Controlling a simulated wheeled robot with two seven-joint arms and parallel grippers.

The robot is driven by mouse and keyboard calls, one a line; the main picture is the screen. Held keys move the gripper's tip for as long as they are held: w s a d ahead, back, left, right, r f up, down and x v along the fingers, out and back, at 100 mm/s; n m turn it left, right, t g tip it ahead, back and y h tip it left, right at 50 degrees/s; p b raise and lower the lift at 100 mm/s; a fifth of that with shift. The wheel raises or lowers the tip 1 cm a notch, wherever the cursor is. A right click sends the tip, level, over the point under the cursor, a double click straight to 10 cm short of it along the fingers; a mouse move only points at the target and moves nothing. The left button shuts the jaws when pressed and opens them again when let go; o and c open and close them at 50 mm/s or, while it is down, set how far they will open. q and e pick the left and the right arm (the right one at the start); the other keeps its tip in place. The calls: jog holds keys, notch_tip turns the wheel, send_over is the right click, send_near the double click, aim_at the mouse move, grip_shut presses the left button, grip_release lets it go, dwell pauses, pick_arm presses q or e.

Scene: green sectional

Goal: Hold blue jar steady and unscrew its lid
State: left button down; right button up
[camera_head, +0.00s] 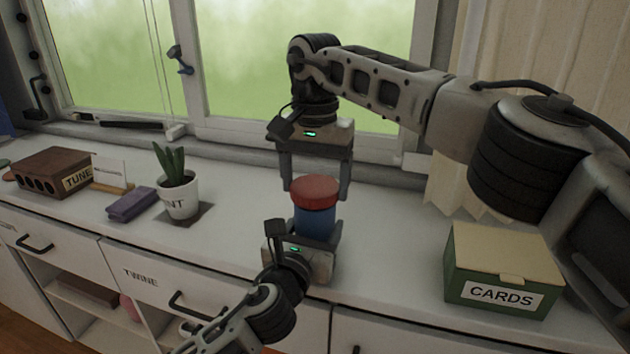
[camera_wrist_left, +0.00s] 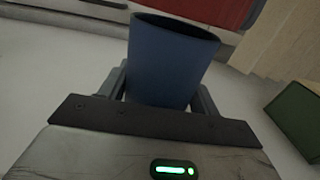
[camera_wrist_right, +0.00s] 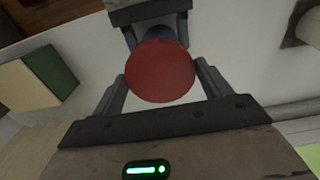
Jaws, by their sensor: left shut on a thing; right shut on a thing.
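The blue jar (camera_head: 315,222) stands upright near the counter's front edge, with its round red lid (camera_head: 315,188) over its top. My left gripper (camera_head: 306,232) is shut on the jar's body from the front. The left wrist view shows the blue wall (camera_wrist_left: 170,65) between the fingers and a dark band along its top edge, with red above. My right gripper (camera_head: 316,190) reaches down from above and is shut on the lid. The right wrist view shows the lid (camera_wrist_right: 160,72) between its fingers.
A green CARDS box (camera_head: 502,270) stands to the right. At left on the counter are a potted plant (camera_head: 178,187), a purple block (camera_head: 131,204), a small card stand (camera_head: 110,174) and a brown TUNE box (camera_head: 54,172). A window rises behind.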

aim_at(315, 186)
jog(key=shift+r, duration=2)
pick_arm(q)
jog(key=shift+c, duration=1.3)
grip_release()
